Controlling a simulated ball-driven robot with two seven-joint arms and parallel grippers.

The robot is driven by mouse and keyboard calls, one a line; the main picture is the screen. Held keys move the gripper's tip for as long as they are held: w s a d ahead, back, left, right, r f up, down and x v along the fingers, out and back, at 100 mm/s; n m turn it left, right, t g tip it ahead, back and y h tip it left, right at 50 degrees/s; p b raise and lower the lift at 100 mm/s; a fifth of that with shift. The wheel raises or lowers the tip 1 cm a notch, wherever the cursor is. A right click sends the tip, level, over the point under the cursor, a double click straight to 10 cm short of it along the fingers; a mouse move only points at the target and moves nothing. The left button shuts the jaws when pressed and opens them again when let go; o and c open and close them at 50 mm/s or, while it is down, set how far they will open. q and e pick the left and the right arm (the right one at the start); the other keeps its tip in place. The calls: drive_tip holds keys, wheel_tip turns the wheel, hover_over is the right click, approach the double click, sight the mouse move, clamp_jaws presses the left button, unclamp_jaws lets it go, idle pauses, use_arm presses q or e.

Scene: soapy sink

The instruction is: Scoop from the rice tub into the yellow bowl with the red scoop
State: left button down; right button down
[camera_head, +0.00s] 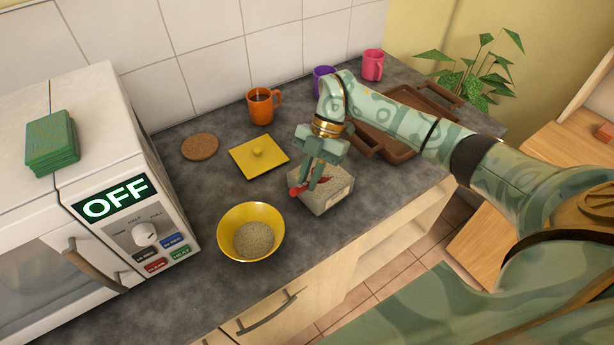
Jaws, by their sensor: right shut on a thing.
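The yellow bowl (272,216) stands on the dark counter near its front edge and holds a patch of pale grains. The rice tub (336,198) is a pale grey box to the right of the bowl, with grains showing at its top. The red scoop (296,190) shows as a small red piece at the tub's left side, partly hidden by my gripper. My right gripper (313,184) points down over the tub and is shut on the scoop. The scoop's lower part is hard to make out. My left gripper does not show.
A white microwave (98,200) fills the left. A brown tray (388,152), a purple mug (322,78) and a pink mug (373,65) are at the back right.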

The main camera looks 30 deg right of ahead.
sight(307, 183)
drive_tip(key=shift+s+d+f+b, duration=0.1)
drive_tip(key=shift+f+b, duration=0.25)
drive_tip(key=shift+f, duration=0.2)
drive_tip(key=shift+s+d+f+b, duration=0.1)
drive_tip(key=shift+f+b, duration=0.25)
drive_tip(key=shift+f, duration=0.2)
drive_tip(key=shift+s+d+f+b, duration=0.1)
drive_tip(key=shift+f+b, duration=0.15)
drive_tip(key=shift+b, duration=0.2)
drive_tip(key=r+p, duration=0.4)
drive_tip(key=r, duration=0.1)
drive_tip(key=w+r+p, duration=0.1)
drive_tip(key=r+p, duration=0.1)
drive_tip(key=p, duration=0.1)
drive_tip(key=shift+r, duration=0.4)
drive_tip(key=h+p, duration=0.1)
drive_tip(key=p, duration=0.1)
drive_tip(key=s+a+r+t+h+p, duration=0.1)
drive_tip(key=p, duration=0.2)
drive_tip(key=shift+a+r, duration=0.1)
drive_tip(key=shift+a, duration=0.15)
drive_tip(key=h+p, duration=0.1)
drive_tip(key=p, duration=0.1)
drive_tip(key=a+t+h+p, duration=0.1)
drive_tip(key=p, duration=0.1)
drive_tip(key=shift+s+a+r, duration=0.1)
drive_tip(key=shift+s+r, duration=0.15)
drive_tip(key=shift+r, duration=0.1)
drive_tip(key=shift+h, duration=0.3)
drive_tip(key=shift+f, duration=0.1)
